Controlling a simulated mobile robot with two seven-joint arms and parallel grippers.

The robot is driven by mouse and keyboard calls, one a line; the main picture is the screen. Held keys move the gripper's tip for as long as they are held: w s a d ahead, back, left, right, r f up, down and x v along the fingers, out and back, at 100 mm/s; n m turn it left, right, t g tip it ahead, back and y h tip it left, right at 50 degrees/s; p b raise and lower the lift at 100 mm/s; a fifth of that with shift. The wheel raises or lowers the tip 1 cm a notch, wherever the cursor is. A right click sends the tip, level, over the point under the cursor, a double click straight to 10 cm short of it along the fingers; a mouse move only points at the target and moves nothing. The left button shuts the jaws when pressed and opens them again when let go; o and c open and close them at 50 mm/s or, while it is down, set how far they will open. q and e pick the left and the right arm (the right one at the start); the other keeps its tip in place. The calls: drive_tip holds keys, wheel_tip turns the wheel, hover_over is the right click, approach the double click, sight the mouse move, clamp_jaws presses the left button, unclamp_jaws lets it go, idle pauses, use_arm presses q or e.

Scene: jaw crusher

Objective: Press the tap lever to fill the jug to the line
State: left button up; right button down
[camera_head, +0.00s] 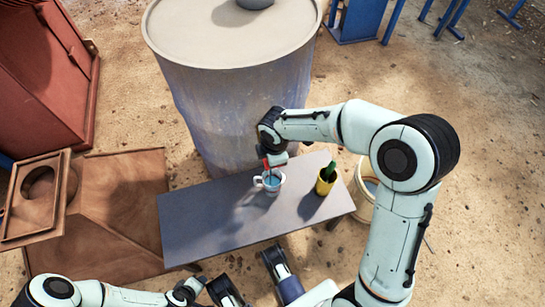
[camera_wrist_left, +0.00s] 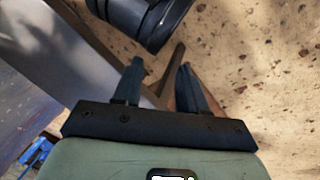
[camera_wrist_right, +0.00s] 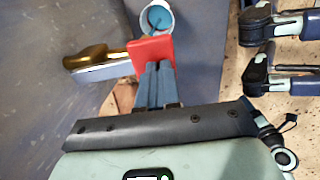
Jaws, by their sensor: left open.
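The jug (camera_head: 264,183) is a small white cup with a handle, upright on the grey table below the barrel. The right wrist view shows blue liquid in the jug (camera_wrist_right: 170,22); I cannot make out a fill line. My left gripper (camera_wrist_left: 160,66) is open and empty, low beside the table and away from the jug.
A large blue-grey barrel (camera_head: 225,95) stands behind the table (camera_head: 205,225). A yellow cup (camera_head: 324,187) holding something green stands right of the jug. A pale bucket (camera_head: 360,208) is beyond the table's right end. Red-brown machinery (camera_head: 45,75) is at left.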

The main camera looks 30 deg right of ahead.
drive_tip(key=shift+s+f, duration=0.2)
drive_tip(key=shift+f, duration=0.05)
drive_tip(key=r+p, duration=0.2)
drive_tip(key=r, duration=0.1)
drive_tip(key=r+p, duration=0.1)
drive_tip(key=r, duration=0.1)
drive_tip(key=shift+s+a+p, duration=0.15)
drive_tip(key=shift+s+p, duration=0.15)
drive_tip(key=shift+p, duration=0.05)
use_arm(q)
drive_tip(key=s+d+r+g+p, duration=0.1)
drive_tip(key=s+d+r, duration=0.1)
drive_tip(key=s+r, duration=0.1)
drive_tip(key=s+d+r+g+h+p, duration=0.1)
drive_tip(key=s+d+r, duration=0.1)
drive_tip(key=s, duration=0.4)
drive_tip(key=shift+s+d+r+m+g, duration=0.15)
drive_tip(key=shift+d+r+m+g, duration=0.2)
drive_tip(key=shift+r, duration=0.5)
use_arm(e)
wheel_tip(320, 180, up, 9)
drive_tip(key=s, duration=0.2)
drive_tip(key=shift+a, duration=0.2)
